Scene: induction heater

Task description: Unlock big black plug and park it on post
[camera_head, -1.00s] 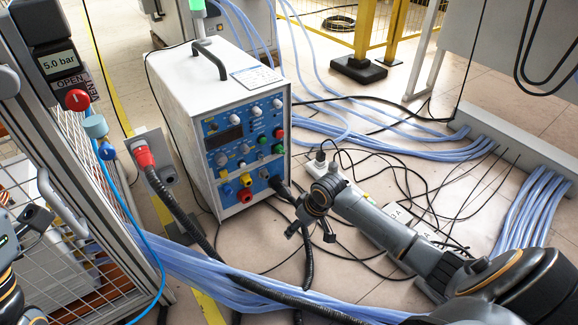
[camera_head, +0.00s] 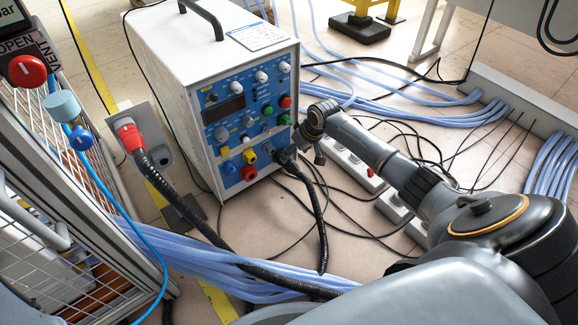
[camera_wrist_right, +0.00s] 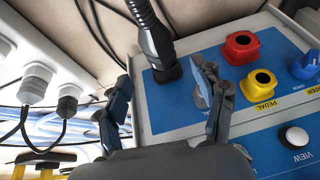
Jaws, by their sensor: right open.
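The big black plug (camera_head: 287,157) sits in the lower right of the blue front panel of the white heater box (camera_head: 168,88). Its thick black cable hangs down to the floor. In the right wrist view, the plug (camera_wrist_right: 157,48) is in the panel, upper middle, with its cable running up out of view. My right gripper (camera_head: 310,150) is beside the plug's right side in the head view. In the wrist view, the open, empty fingers of this gripper (camera_wrist_right: 168,100) are spread below the plug, apart from it. I cannot make out a post. My left gripper is out of view.
Red (camera_wrist_right: 241,46) and yellow (camera_wrist_right: 259,84) sockets lie right of the plug in the wrist view. Blue hoses (camera_head: 200,258) and black cables cover the floor. A mesh cage stands at left.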

